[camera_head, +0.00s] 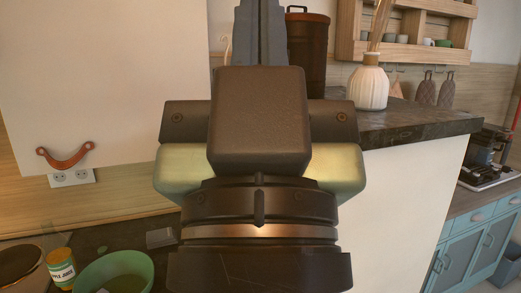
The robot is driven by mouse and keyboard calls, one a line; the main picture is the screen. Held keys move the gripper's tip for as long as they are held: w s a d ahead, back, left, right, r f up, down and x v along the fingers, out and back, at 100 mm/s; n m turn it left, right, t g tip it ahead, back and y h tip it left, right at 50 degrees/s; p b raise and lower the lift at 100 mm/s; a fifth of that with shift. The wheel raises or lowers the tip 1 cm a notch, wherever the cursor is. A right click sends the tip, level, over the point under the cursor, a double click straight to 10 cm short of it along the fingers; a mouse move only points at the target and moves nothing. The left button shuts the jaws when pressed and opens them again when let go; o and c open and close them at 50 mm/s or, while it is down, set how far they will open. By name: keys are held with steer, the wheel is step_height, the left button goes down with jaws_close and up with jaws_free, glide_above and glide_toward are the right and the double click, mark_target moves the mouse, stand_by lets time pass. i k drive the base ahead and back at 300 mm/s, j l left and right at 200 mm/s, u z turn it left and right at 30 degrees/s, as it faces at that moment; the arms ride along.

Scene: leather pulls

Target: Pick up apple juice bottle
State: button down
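A small yellow-orange container with a white printed label (61,268) stands at the lower left, between a dark bowl and a green bowl. It may be the apple juice bottle, but its label is too small to read surely. My gripper (261,22) fills the middle of the view and points up, away from the container and well to its right. Its two grey fingers lie close together with nothing visible between them. Their tips run to the top edge of the picture.
A green bowl (118,272) and a dark bowl (22,266) flank the container on the dark counter. A white panel with a leather pull (65,157) hangs above. At right, a raised dark counter (425,122) holds a white vase (368,88) and a dark canister (307,55).

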mark_target(56, 250)
steer(key=i+j+u, duration=0.1)
steer(key=j, duration=0.35)
steer(key=i+j+u, duration=0.1)
steer(key=j, duration=0.3)
steer(key=i+j+u, duration=0.1)
steer(key=j, duration=0.3)
steer(key=i+j+u, duration=0.1)
steer(key=i+j, duration=0.15)
steer(key=j, duration=0.15)
steer(key=i+j+u, duration=0.1)
steer(key=j, duration=0.25)
steer(key=i+j+u, duration=0.1)
steer(key=i+j, duration=0.15)
steer(key=j, duration=0.15)
